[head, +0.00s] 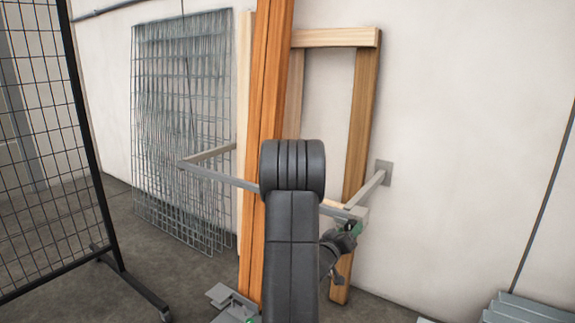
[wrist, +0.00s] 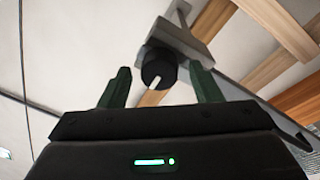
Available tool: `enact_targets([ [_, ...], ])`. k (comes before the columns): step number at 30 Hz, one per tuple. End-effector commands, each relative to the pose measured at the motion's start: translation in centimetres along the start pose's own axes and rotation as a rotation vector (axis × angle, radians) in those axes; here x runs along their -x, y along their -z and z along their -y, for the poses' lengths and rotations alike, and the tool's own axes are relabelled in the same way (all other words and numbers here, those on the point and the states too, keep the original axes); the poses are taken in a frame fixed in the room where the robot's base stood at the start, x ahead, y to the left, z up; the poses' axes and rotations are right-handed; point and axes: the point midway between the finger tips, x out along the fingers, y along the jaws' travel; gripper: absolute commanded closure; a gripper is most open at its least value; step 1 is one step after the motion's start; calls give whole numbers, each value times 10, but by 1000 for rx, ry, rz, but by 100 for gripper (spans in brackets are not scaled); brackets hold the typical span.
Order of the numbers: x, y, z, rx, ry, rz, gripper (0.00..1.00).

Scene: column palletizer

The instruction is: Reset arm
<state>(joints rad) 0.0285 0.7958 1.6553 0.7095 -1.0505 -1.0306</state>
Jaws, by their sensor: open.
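My gripper (wrist: 160,68) shows in the wrist view with its two green fingers spread apart. A dark round knob-like part (wrist: 152,73) with a pale peg shows between and beyond the fingers. I cannot tell whether it touches them. No object is visibly held. In the head view my dark arm fills the lower middle and hides much of what lies behind it.
A grey metal bracket (head: 222,179) stands out from the wall. Orange beams (head: 270,60) and a wooden frame (head: 362,110) lean upright there. Wire mesh panels (head: 180,120) lean at left, near a black mesh stand (head: 95,180). Grey slats (head: 520,312) lie at lower right.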

Motion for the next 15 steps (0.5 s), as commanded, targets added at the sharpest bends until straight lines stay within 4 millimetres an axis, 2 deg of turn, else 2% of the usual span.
enact_targets([
  [15,0,-3,2,-534,-7,23,42],
])
